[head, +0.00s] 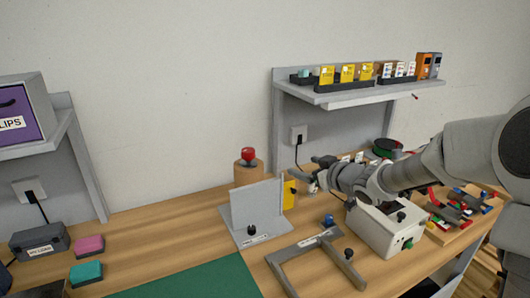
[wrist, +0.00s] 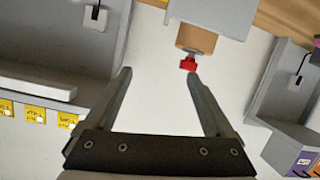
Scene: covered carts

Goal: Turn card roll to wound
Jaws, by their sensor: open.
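A brown, cardboard-coloured upright cylinder (head: 247,175) with a red knob (head: 248,154) on top stands by the wall behind a grey angled plate. It looks like the card roll, but no label on it is readable. In the wrist view the brown body (wrist: 196,38) and the red knob (wrist: 188,64) show just beyond the tip of the right finger. My gripper (head: 316,172) is to the right of the cylinder in the head view, apart from it. In the wrist view my gripper (wrist: 160,73) has its fingers wide apart with nothing between them.
The grey angled plate (head: 255,207) stands in front of the cylinder. A white box (head: 385,230) with knobs sits below my arm, beside a grey frame (head: 310,262). A wall shelf (head: 345,97) with small boxes hangs above right. The wooden top (head: 170,225) left of the plate is clear.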

